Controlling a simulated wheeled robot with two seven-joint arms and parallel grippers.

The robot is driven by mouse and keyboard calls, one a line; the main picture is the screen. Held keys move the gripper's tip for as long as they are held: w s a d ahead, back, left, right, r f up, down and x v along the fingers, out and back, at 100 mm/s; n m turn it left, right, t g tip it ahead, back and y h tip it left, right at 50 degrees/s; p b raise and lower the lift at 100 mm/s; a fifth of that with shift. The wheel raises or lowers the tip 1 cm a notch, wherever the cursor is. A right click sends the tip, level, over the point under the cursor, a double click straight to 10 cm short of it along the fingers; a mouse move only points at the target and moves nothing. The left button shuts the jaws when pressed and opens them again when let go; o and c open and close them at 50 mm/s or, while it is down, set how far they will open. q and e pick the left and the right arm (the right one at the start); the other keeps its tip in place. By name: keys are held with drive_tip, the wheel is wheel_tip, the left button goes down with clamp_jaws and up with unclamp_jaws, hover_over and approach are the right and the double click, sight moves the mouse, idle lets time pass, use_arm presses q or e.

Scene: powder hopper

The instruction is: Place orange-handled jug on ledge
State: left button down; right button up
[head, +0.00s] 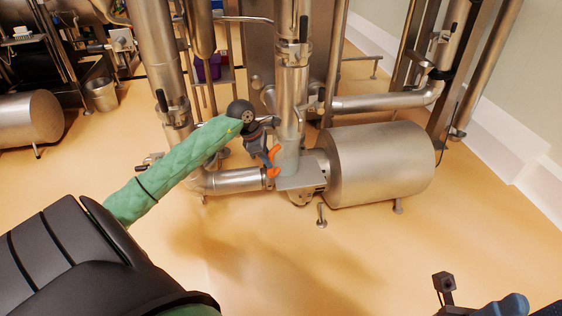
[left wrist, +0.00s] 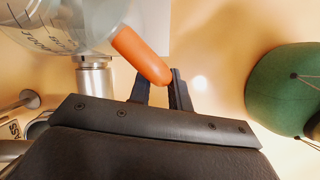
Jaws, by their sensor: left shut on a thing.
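The jug is clear with printed measuring marks; its body (left wrist: 60,22) fills the upper left of the left wrist view. Its orange handle (left wrist: 142,55) slants down between the fingers of my left gripper (left wrist: 162,88), which is shut on it. In the head view my left gripper (head: 268,158) holds the orange handle (head: 274,153), and the faint jug body (head: 289,160) is just to its right. The jug appears at the flat metal ledge (head: 305,182) beside the pipe; whether it touches the ledge cannot be told. My right gripper's jaws are not visible.
A large steel cylinder (head: 380,162) stands right of the ledge. A vertical pipe (head: 291,90) rises behind the jug, and a lower pipe (head: 232,181) runs left. A metal bucket (head: 101,95) stands at the left. The floor (head: 330,265) in front is clear.

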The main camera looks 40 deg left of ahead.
sight(281, 157)
use_arm(q)
drive_tip(key=w+d, duration=0.1)
drive_tip(key=w+d+b, duration=0.1)
drive_tip(key=d, duration=0.1)
drive_tip(key=shift+w+d+f, duration=0.3)
drive_tip(key=shift+w, duration=0.1)
drive_tip(key=c, duration=1.3)
unclamp_jaws()
